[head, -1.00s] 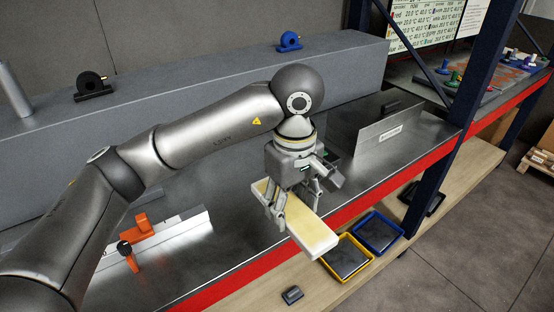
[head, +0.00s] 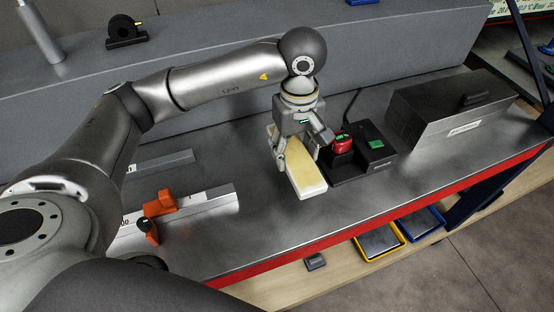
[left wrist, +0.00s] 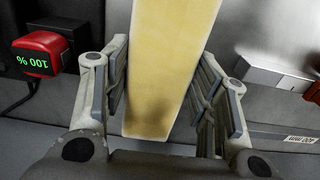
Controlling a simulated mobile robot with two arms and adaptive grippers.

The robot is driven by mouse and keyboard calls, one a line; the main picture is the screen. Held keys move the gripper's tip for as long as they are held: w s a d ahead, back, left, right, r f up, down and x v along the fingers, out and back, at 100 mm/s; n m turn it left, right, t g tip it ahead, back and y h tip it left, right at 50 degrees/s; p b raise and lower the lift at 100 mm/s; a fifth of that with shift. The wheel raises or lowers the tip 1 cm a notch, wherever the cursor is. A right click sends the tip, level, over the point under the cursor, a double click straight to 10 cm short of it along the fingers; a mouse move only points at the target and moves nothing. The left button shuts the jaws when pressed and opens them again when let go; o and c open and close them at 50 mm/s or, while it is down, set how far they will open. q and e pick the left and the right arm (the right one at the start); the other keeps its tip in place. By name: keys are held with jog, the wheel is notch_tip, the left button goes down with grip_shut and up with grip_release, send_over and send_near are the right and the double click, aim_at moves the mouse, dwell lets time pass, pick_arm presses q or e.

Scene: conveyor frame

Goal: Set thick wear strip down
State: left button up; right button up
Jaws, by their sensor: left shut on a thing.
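The thick wear strip (head: 304,170) is a cream-yellow block with pale sides. In the head view it is above or at the metal bench top, left of the black charger; I cannot tell whether it touches the bench. My left gripper (head: 298,152) is shut on it, with a finger on each side. In the left wrist view the strip (left wrist: 168,70) runs up the middle between the fingers of the left gripper (left wrist: 165,95), its far end cut off by the frame. My right gripper does not show.
A black charger (head: 376,143) with a red battery (head: 342,144) stands just right of the strip. An orange-clamped metal stop (head: 160,205) lies to the left. A grey box (head: 450,112) stands further right. Yellow (head: 379,242) and blue (head: 420,224) trays sit below the red bench edge (head: 340,237).

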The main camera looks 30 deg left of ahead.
pick_arm(q)
jog(key=p, duration=0.1)
send_over(276, 176)
jog(key=d, duration=0.1)
notch_tip(276, 176, down, 4)
jog(key=shift+s+d+f, duration=0.1)
jog(key=shift+a+f, duration=0.4)
jog(key=shift+f, duration=0.05)
jog(key=f+p, duration=0.2)
jog(key=shift+a+f, duration=0.2)
jog(key=shift+f, duration=0.2)
jog(key=shift+f+p, duration=0.3)
jog(key=shift+f, duration=0.3)
jog(key=o, duration=1.1)
jog(key=shift+o, duration=0.2)
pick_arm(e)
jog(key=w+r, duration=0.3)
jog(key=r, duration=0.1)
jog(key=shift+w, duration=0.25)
pick_arm(q)
jog(key=shift+r, duration=0.15)
